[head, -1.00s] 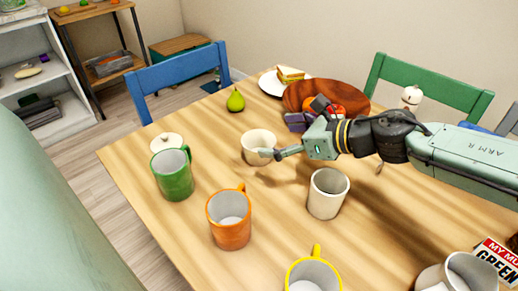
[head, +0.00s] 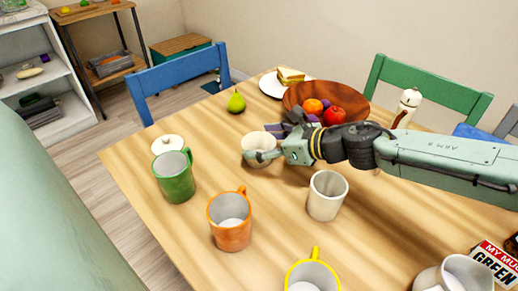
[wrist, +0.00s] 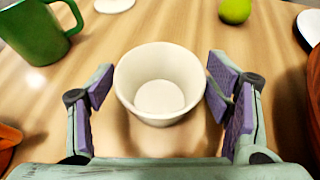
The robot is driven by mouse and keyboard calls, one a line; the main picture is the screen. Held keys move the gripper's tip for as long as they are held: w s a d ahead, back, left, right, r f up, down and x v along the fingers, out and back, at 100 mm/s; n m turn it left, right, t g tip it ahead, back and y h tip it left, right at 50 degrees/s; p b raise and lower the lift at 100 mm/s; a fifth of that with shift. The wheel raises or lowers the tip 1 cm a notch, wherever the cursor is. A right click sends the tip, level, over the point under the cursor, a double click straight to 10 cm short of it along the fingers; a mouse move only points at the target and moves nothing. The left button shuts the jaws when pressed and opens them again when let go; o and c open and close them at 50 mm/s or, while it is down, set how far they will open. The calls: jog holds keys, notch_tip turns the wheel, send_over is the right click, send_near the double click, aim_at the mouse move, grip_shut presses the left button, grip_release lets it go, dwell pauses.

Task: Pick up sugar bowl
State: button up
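The sugar bowl, a plain white open bowl (head: 258,142), stands upright and empty on the wooden table. It also shows in the middle of the wrist view (wrist: 160,92). My gripper (head: 268,146) is open around it, with one purple-padded finger on each side of the bowl in the wrist view. I cannot tell whether either pad touches the wall. A round white lid (head: 167,143) lies on the table to the left, beyond the green mug.
A green mug (head: 175,180), an orange mug (head: 230,225) and a white cup (head: 326,197) stand nearby. A green pear (head: 236,102) and a brown fruit bowl (head: 298,94) are behind. The table between the sugar bowl and the pear is clear.

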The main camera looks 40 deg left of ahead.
jog(key=c, duration=0.9)
